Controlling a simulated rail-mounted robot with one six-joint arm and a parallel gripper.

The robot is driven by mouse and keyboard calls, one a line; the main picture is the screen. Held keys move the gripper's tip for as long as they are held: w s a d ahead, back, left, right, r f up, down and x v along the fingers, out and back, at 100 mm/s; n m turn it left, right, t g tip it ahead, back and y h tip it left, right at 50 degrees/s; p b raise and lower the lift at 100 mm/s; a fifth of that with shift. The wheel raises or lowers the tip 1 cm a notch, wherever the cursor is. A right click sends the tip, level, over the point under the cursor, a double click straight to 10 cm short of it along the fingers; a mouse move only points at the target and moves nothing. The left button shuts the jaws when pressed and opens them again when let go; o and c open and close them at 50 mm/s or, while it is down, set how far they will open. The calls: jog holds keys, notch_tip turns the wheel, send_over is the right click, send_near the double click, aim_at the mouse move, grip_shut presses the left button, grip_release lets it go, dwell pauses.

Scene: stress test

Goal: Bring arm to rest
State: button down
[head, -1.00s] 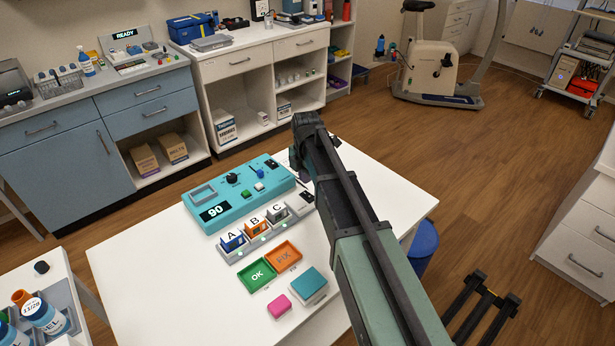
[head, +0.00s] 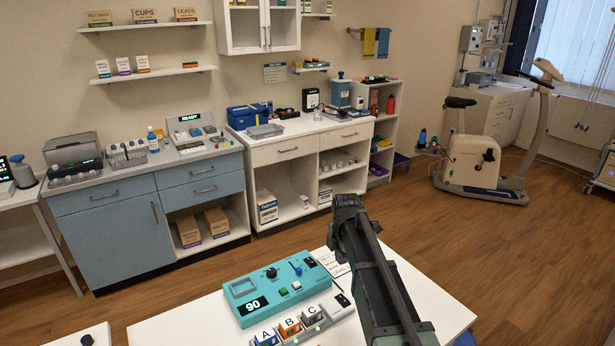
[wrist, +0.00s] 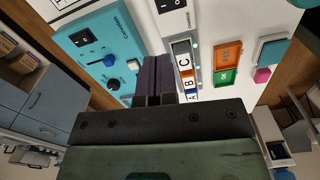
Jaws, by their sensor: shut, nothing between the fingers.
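My arm (head: 372,270) reaches up over the right part of the white table (head: 180,325) in the head view; its fingertips are hidden there. In the wrist view my gripper (wrist: 158,62) has its dark fingers together, with nothing between them. It is above the table, between the teal device (wrist: 98,48) and the rack with the A, B and C blocks (wrist: 186,75). In the head view the teal device (head: 272,287) reads 90, and the rack (head: 318,325) stands in front of it.
The wrist view shows an orange tray (wrist: 228,53), a green tray (wrist: 224,77), a teal block (wrist: 273,52) and a pink block (wrist: 263,75). Blue cabinets (head: 110,235) and a white counter (head: 290,145) line the back wall. Wooden floor (head: 480,250) is open at right.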

jog(key=s+d+m, duration=0.1)
jog(key=s+m, duration=2.1)
jog(key=s, duration=0.1)
jog(key=shift+s+d, duration=0.2)
jog(key=shift+s, duration=0.1)
